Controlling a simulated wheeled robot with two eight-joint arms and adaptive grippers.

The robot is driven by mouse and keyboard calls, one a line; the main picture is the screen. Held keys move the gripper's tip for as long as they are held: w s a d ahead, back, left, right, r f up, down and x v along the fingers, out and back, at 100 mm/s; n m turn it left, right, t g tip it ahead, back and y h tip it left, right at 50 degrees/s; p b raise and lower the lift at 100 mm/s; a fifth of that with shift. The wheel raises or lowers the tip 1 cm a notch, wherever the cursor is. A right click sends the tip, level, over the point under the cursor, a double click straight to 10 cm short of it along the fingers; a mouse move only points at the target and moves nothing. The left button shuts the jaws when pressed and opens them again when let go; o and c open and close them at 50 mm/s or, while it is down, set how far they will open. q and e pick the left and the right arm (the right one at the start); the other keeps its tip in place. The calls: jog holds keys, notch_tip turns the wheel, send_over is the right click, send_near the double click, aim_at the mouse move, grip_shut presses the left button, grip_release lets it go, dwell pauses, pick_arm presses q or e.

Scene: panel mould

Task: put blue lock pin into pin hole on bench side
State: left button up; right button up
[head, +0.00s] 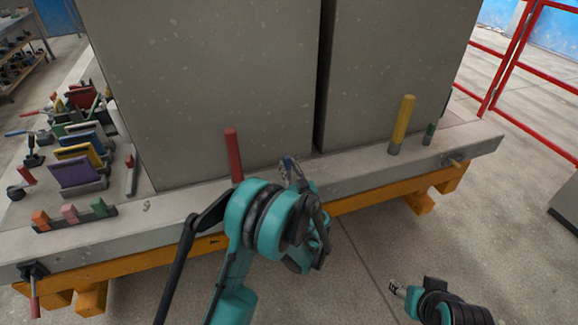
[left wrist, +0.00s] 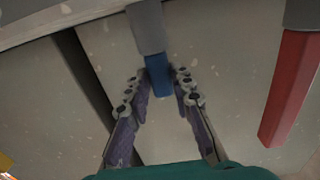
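The blue lock pin (left wrist: 158,76) shows in the left wrist view between the two fingertips of my left gripper (left wrist: 161,80). A grey cylindrical part (left wrist: 148,28) adjoins the blue part on the side away from the palm. The fingers slope inward and close on the blue part. In the head view my left gripper (head: 292,172) is at the bench's front edge, right of the red pin, and the blue pin is mostly hidden. My right gripper (head: 396,287) is low at right, away from the bench; its finger state is unclear. I cannot make out the pin hole.
The red pin (head: 233,155) stands close to my left gripper; it shows large in the left wrist view (left wrist: 291,88). A yellow pin (head: 403,122) and a green pin (head: 429,132) stand at right. Tall grey panels (head: 210,90) rise behind. Coloured clamps (head: 75,172) crowd the bench's left.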

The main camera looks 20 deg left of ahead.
pick_arm(q)
jog(key=o, duration=0.4)
jog(key=shift+s+d, duration=0.1)
jog(key=v, duration=1.1)
jog(key=shift+s+d, duration=0.15)
jog(key=shift+s, duration=0.15)
